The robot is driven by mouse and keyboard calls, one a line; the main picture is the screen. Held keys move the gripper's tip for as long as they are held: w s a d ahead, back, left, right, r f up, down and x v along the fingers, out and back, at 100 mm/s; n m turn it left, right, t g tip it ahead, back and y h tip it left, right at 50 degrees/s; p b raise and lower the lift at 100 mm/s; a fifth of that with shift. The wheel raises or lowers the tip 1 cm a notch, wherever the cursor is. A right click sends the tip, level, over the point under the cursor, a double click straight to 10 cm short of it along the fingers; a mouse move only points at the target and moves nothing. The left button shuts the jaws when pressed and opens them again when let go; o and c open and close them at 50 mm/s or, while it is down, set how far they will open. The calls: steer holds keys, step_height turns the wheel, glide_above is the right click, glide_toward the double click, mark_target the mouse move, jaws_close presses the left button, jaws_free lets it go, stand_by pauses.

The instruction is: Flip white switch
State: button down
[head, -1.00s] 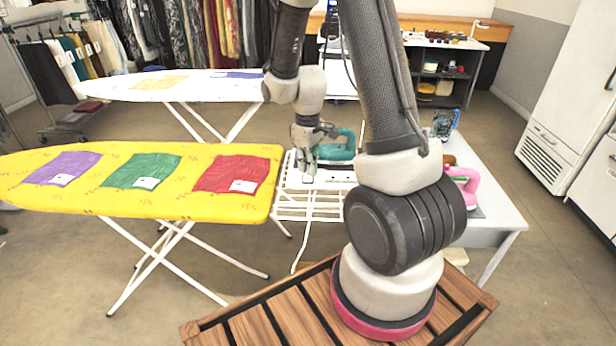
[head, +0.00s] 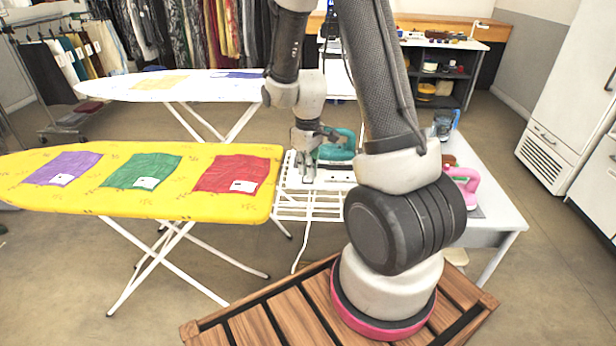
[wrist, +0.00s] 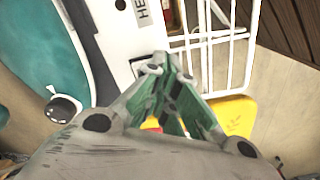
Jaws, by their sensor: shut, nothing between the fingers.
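A teal iron (head: 338,148) rests on a white station (head: 338,178) at the end of the yellow ironing board. In the wrist view the teal body (wrist: 40,50) fills the left side, with a white-and-black knob (wrist: 62,108) near it. The white panel (wrist: 125,40) of the station carries a label (wrist: 143,12), partly cut off. My gripper (head: 308,178) is shut and empty; in the wrist view its fingertips (wrist: 163,62) are close together over the panel's near edge. I cannot make out a white switch clearly; the fingers may hide it.
A white wire rack (head: 305,205) lies under and beside the station. The yellow ironing board (head: 130,208) with purple, green and red cloths stands left.

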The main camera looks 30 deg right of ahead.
steer(key=shift+f, duration=0.65)
steer(key=shift+r, duration=3.55)
